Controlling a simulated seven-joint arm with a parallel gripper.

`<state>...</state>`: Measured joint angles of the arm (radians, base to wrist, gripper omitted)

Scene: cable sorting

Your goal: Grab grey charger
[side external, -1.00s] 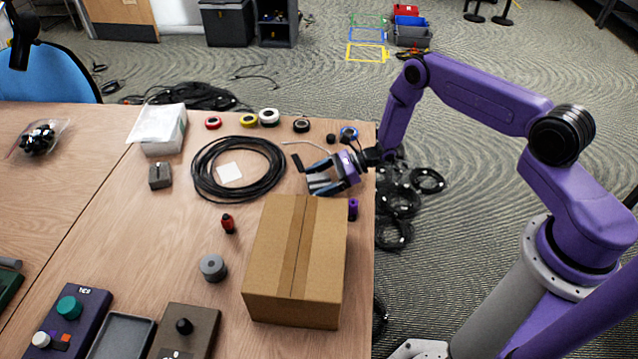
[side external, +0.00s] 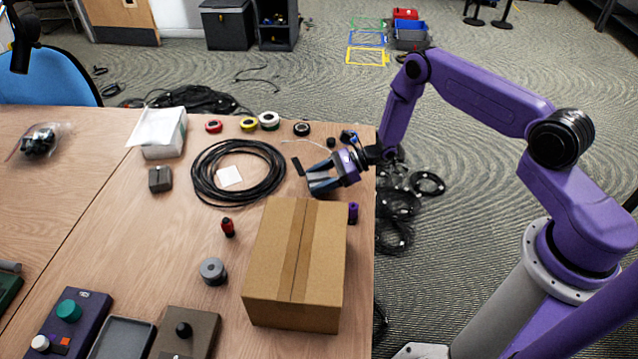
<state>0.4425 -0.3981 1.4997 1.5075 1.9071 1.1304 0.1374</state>
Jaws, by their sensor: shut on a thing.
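My gripper (side external: 312,181) is low over the right part of the table, right of the black cable coil and behind the cardboard box. Its blue-grey fingers are close together, shut on a thin dark grey piece (side external: 297,167) that shows at the fingertips. Most of this piece is hidden by the fingers, so I cannot tell for sure that it is the grey charger. A separate small dark grey block (side external: 160,179) lies left of the coil, well away from my gripper.
The black cable coil (side external: 203,187) lies left of my gripper. A cardboard box (side external: 271,262) stands in front, with a purple item (side external: 353,212) beside it. Several tape rolls (side external: 268,121) line the back. A thin pale cable (side external: 305,142) lies behind my gripper. The table's right edge is close.

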